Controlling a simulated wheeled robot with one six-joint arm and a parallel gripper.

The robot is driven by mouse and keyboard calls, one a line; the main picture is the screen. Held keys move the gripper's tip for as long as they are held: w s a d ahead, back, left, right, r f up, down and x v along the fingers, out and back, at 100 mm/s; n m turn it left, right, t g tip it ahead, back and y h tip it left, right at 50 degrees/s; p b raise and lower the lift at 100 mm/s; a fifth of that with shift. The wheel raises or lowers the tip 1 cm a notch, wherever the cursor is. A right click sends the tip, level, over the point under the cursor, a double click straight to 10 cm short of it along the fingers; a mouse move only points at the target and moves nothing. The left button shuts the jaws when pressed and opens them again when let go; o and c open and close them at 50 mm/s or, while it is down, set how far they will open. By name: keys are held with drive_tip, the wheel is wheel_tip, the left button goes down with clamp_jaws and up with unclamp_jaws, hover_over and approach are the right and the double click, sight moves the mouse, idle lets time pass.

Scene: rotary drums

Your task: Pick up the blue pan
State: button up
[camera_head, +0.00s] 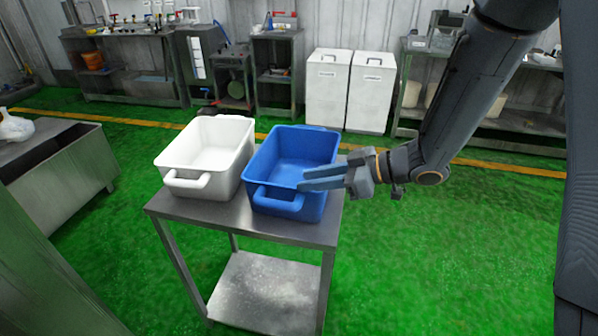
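The blue pan (262,173) is a deep rectangular tub with a handle at its near end. It stands upright on the right part of a small steel table (232,217). My gripper (300,179) comes in from the right, its fingers pointing left over the pan's near right corner. The two fingers look apart, with a narrow gap between them and nothing seen held. They hide part of the pan's right rim. I cannot tell whether they touch it.
A similar white pan (170,161) stands close on the blue pan's left. A steel trough (75,175) is at the left. White bins (327,95), benches and shelves line the back wall. The green floor (430,270) right of the table is clear.

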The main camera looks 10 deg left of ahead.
sight(281, 186)
drive_tip(key=shift+a+f+n+g+y+b, duration=0.15)
drive_tip(key=shift+f+g+b, duration=0.05)
drive_tip(key=shift+f+b, duration=0.2)
drive_tip(key=shift+a+f+n+g+y+b, duration=0.2)
drive_tip(key=shift+f+b, duration=0.1)
drive_tip(key=shift+f, duration=0.15)
drive_tip(key=p+x, duration=0.1)
drive_tip(key=x, duration=0.3)
drive_tip(key=r+p+x, duration=0.1)
drive_tip(key=x, duration=0.1)
drive_tip(key=shift+a+f+p, duration=0.15)
drive_tip(key=shift+a+p, duration=0.2)
drive_tip(key=shift+a, duration=0.1)
drive_tip(key=shift+w+a+f, duration=0.15)
drive_tip(key=shift+a+f, duration=0.1)
drive_tip(key=shift+a, duration=0.25)
clamp_jaws()
